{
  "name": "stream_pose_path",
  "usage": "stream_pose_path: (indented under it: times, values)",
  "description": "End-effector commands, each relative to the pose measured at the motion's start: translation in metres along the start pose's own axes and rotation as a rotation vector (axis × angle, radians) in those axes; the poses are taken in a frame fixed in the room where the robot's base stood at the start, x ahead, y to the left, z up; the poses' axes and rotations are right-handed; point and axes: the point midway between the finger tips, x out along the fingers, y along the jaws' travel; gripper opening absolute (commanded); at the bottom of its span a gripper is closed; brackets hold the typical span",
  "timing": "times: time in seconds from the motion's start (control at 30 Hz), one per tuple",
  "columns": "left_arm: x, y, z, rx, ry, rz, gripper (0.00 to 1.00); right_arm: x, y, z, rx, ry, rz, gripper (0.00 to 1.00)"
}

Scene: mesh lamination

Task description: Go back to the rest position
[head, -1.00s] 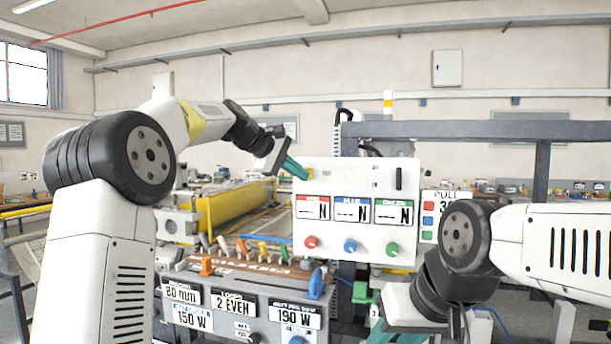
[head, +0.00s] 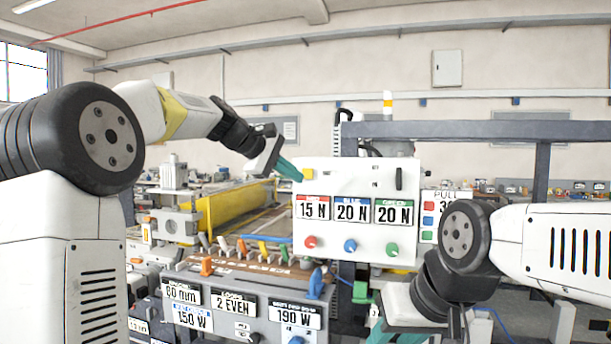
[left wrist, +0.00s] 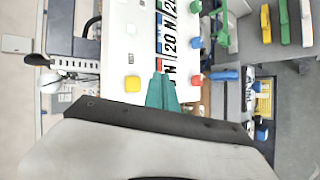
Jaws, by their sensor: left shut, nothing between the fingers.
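My left gripper (head: 289,170) has teal fingers and is in the head view at the upper left corner of the white control panel (head: 345,173). Its fingers are shut with nothing between them. In the left wrist view its fingertips (left wrist: 160,80) point at the panel, close to the yellow button (left wrist: 132,84); I cannot tell whether they touch the panel. The panel displays read 15 N, 20 N and 20 N above red, blue and green knobs. My right gripper (head: 395,335) is at the bottom of the head view, cut off by the frame edge, its fingertips not clearly shown.
A lower console (head: 240,318) with several displays and an orange lever (head: 207,266) stands in front of the panel. A yellow roller (head: 235,205) is behind it at left. A dark frame beam (head: 480,130) crosses at right. The space above the roller is open.

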Motion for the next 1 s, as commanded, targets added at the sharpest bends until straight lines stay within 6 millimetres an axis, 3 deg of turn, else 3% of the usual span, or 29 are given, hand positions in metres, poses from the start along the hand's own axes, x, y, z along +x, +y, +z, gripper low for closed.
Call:
stream_pose_path:
  times: [0.37, 0.47, 0.53, 0.67, 0.8, 1.0]
  values:
    - [-0.001, -0.001, 0.001, 0.005, 0.002, -0.003, 0.00, 0.000, 0.000, 0.000, 0.000, 0.000, 0.000, 0.36]
    - [-0.009, -0.012, 0.009, 0.045, 0.018, -0.029, 0.00, 0.000, 0.000, 0.000, 0.000, 0.000, 0.000, 0.36]
    - [-0.020, -0.030, 0.021, 0.107, 0.043, -0.069, 0.00, 0.000, 0.000, 0.000, 0.000, 0.000, 0.000, 0.36]
    - [-0.052, -0.088, 0.050, 0.282, 0.100, -0.182, 0.00, 0.000, 0.000, 0.000, 0.000, 0.000, 0.000, 0.36]
    - [-0.089, -0.168, 0.081, 0.491, 0.143, -0.317, 0.00, 0.000, 0.000, 0.000, 0.000, 0.000, 0.000, 0.36]
    - [-0.129, -0.284, 0.121, 0.762, 0.149, -0.481, 0.00, 0.000, 0.000, 0.000, 0.000, 0.000, 0.000, 0.36]
